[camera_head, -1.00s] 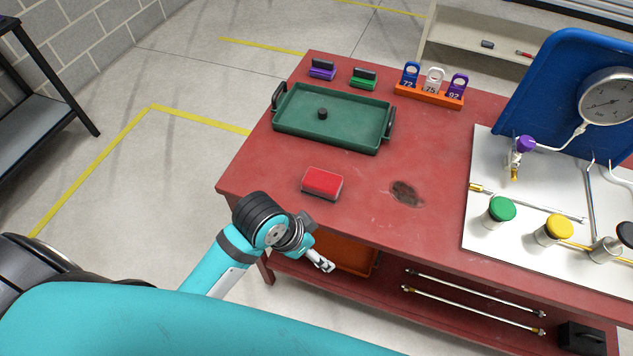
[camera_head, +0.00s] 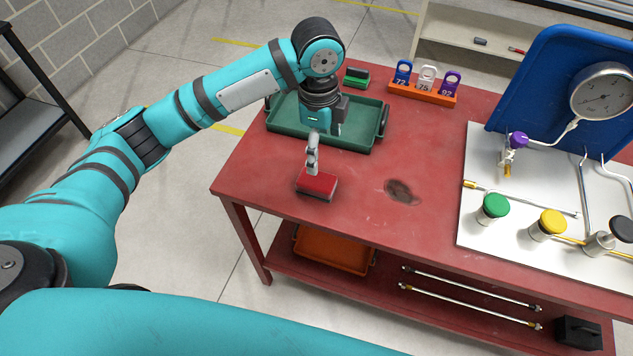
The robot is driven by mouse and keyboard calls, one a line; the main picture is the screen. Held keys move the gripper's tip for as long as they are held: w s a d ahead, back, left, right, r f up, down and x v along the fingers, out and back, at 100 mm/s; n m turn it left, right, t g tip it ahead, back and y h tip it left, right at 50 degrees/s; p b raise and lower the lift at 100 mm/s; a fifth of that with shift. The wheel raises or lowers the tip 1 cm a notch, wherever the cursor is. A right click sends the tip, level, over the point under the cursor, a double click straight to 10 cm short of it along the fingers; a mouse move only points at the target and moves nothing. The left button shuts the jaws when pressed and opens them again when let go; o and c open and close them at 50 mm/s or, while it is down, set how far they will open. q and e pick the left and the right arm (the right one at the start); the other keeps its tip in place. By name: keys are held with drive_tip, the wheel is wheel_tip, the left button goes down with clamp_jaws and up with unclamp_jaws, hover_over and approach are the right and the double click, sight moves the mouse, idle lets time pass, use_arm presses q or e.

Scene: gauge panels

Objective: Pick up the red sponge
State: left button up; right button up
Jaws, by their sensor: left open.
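The red sponge (camera_head: 318,184) lies on the red table (camera_head: 262,193) near its front left part. My left gripper (camera_head: 312,170) points down just above the sponge, its fingertips at the sponge's far side. It is open, and I cannot tell whether it touches the sponge. The gripper hides a small part of the sponge's back edge. My right gripper does not show.
A green tray (camera_head: 355,137) stands behind the sponge, partly hidden by my left arm. A green sponge (camera_head: 357,77) and an orange rack of numbered tags (camera_head: 423,92) are at the back. The gauge panel (camera_head: 480,150) fills the right. A dark stain (camera_head: 400,191) marks the tabletop.

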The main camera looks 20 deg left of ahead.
sight(317, 179)
use_arm(q)
drive_tip(key=f, duration=0.3)
drive_tip(key=a+f+p, duration=0.1)
drive_tip(key=f, duration=0.2)
drive_tip(key=w+f+p, duration=0.1)
drive_tip(key=f, duration=0.3)
drive_tip(key=shift+a+f, duration=0.1)
drive_tip(key=shift+a, duration=0.05)
drive_tip(key=f, duration=0.1)
drive_tip(key=f+p, duration=0.2)
drive_tip(key=f, duration=0.1)
drive_tip(key=shift+w, duration=0.3)
drive_tip(key=shift+f, duration=0.65)
drive_tip(key=c, duration=1.1)
